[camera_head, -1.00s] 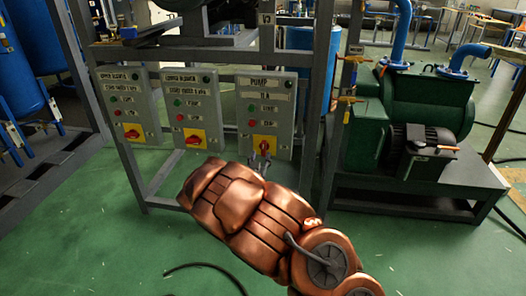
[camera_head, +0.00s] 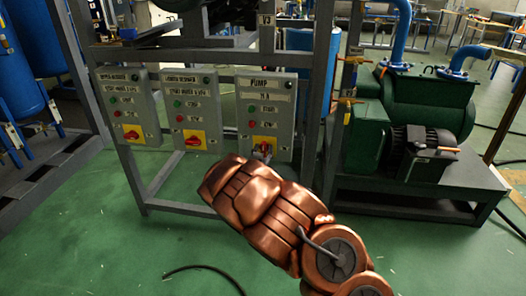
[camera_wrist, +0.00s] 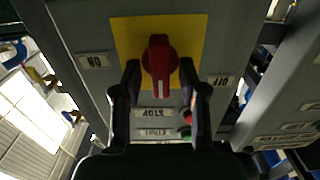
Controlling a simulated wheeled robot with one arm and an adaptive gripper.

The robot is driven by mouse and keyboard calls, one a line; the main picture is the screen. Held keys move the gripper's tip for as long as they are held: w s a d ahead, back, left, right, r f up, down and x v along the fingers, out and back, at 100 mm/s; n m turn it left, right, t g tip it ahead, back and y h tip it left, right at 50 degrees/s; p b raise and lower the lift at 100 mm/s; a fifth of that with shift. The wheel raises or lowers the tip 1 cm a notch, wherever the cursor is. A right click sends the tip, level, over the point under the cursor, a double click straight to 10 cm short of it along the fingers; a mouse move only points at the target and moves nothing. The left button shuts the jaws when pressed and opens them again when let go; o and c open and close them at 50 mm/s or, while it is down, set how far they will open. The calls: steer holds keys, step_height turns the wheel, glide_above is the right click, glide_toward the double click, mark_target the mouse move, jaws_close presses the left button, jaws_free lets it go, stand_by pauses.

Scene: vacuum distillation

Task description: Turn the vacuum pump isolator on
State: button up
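The pump isolator is a red rotary knob on a yellow plate, low on the grey PUMP panel (camera_head: 267,97). In the wrist view the red knob (camera_wrist: 160,62) stands upright in the picture on its yellow plate (camera_wrist: 128,38), with an ON label (camera_wrist: 95,61) at left and an OFF label (camera_wrist: 220,81) at right. My gripper (camera_wrist: 161,72) is open, with one finger on each side of the knob; I cannot tell whether they touch it. In the head view my gripper (camera_head: 262,153) is at the panel's lower part and partly covers the knob.
Two similar panels, the lower blower panel (camera_head: 190,100) and upper blower panel (camera_head: 128,100), hang to the left with their own red knobs. A grey frame post (camera_head: 318,100) stands just right of the PUMP panel. A green pump (camera_head: 430,105) sits farther right. Green floor lies open in front.

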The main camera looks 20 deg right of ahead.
jaws_close()
stand_by(0.4)
steer(key=m+b, duration=0.1)
steer(key=m, duration=0.3)
steer(key=shift+f+m+b, duration=0.15)
steer(key=shift+m+b, duration=0.25)
steer(key=m+b, duration=0.1)
steer(key=m, duration=0.1)
steer(key=m+b, duration=0.2)
steer(key=shift+s+d+f, duration=0.1)
steer(key=shift+d+f, duration=0.05)
steer(key=m+b, duration=0.4)
steer(key=m, duration=0.1)
steer(key=shift+d+f+m+b, duration=0.1)
steer(key=shift+f+m+b, duration=0.05)
steer(key=shift+m+b, duration=1.6)
steer(key=shift+m, duration=0.25)
